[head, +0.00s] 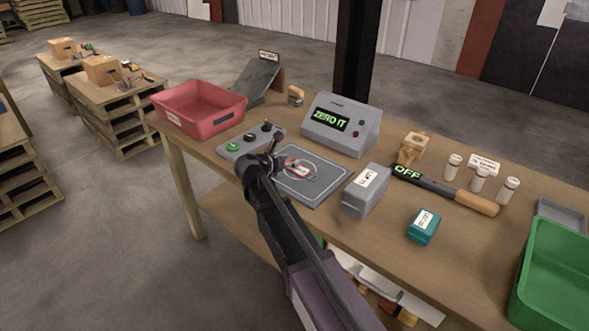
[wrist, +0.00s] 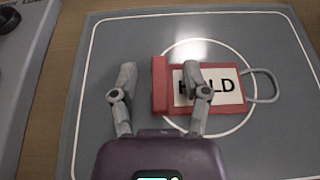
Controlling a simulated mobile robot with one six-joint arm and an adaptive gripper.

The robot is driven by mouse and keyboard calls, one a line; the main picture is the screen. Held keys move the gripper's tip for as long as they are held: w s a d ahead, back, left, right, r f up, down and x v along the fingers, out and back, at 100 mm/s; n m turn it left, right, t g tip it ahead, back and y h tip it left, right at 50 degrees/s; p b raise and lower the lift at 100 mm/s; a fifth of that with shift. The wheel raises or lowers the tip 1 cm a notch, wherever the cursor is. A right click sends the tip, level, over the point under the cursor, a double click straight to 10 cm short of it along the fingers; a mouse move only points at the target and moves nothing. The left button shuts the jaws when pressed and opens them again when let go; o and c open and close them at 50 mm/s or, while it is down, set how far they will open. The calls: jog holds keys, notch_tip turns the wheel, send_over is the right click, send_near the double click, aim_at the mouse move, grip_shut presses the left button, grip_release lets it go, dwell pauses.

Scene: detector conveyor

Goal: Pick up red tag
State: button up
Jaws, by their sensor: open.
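The red tag (wrist: 160,90) lies on a grey plate (wrist: 105,150) marked with a white circle and a white border. It carries a white label reading "HOLD" and has a grey loop at its right end. My gripper (wrist: 160,72) is open above it. In the wrist view the right finger covers part of the label, and the left finger shows over the bare plate, left of the tag's red end. In the head view the tag (head: 298,169) is partly hidden by my gripper (head: 279,162). I cannot tell whether the fingers touch the tag.
A control box with knobs (head: 238,147) stands left of the plate. A display unit reading "ZERO IT" (head: 341,125) is behind it. A grey block (head: 362,195) stands at its right. A red bin (head: 200,112) and a green bin (head: 555,285) sit at the table's ends.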

dwell(0.4)
grip_shut()
jog(key=shift+r, duration=0.1)
notch_tip(320, 180, up, 3)
jog(key=p, duration=0.3)
jog(key=shift+r, duration=0.1)
jog(key=s+d, duration=0.1)
jog(key=s, duration=0.4)
jog(key=s+d+r+p, duration=0.1)
jog(key=s, duration=0.4)
jog(key=s+d+p, duration=0.1)
jog(key=s, duration=0.4)
jog(key=shift+s+r, duration=0.35)
jog(key=shift+s, duration=0.05)
jog(key=shift+d, duration=0.1)
